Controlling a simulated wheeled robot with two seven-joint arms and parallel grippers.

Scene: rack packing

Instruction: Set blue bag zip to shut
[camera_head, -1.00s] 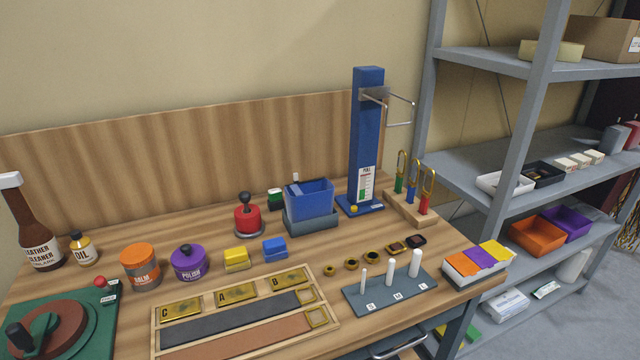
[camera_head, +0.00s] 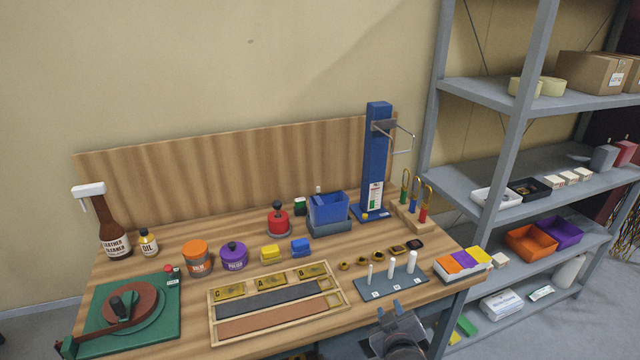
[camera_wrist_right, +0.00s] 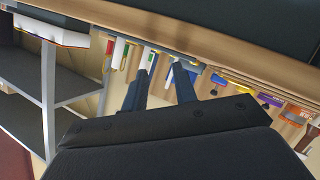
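The blue bag (camera_head: 328,211) appears to be the open-topped blue holder standing in a grey base at the back of the bench, left of the blue post. A small light tab stands at its back edge; I cannot make out the zip at this size. My right gripper (camera_head: 397,318) is at the front edge of the bench, low in the head view, well in front of the bag and apart from it. In the right wrist view its two fingers (camera_wrist_right: 158,88) are spread with nothing between them. My left gripper is not in view.
The wooden bench (camera_head: 190,230) carries jars, a framed tray (camera_head: 335,300), a grey peg plate (camera_head: 385,290) and a box of coloured cards (camera_head: 462,263). The blue post (camera_head: 376,160) with a wire arm stands right of the bag. Grey shelving (camera_head: 510,165) is at the right.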

